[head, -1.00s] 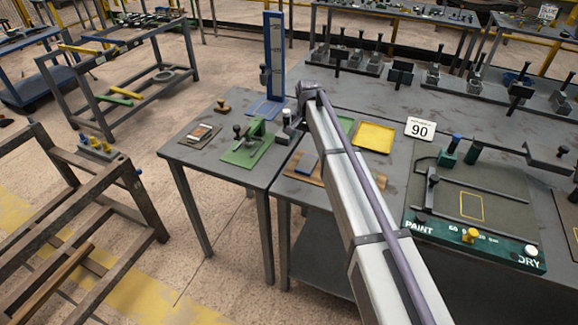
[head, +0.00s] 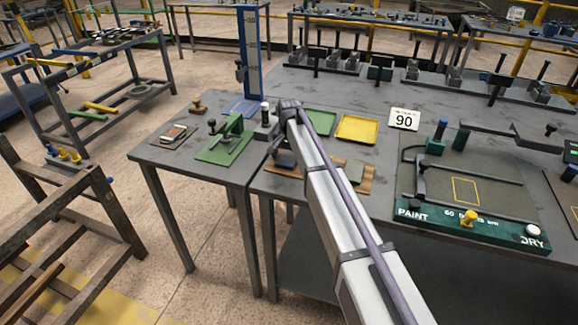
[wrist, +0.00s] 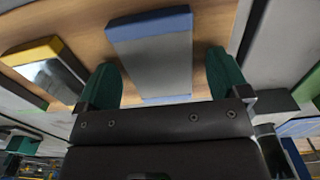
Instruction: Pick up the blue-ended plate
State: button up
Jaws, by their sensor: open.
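The blue-ended plate (wrist: 152,55) is a flat grey bar with a blue far end and a little blue at its near end. It lies on a light wooden board (wrist: 85,27) in the wrist view. My gripper (wrist: 162,72) is open, with one dark green finger on each side of the plate. Whether the fingers touch it or are low enough around it cannot be told.
A yellow-ended plate (wrist: 44,66) lies left of my gripper in the wrist view. Behind the board in the head view are a green tray (head: 320,121) and a yellow tray (head: 357,129). A green clamp fixture (head: 226,144) stands left; a paint panel (head: 470,200) lies right.

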jog(key=shift+r, duration=0.1)
jog(key=c, duration=1.5)
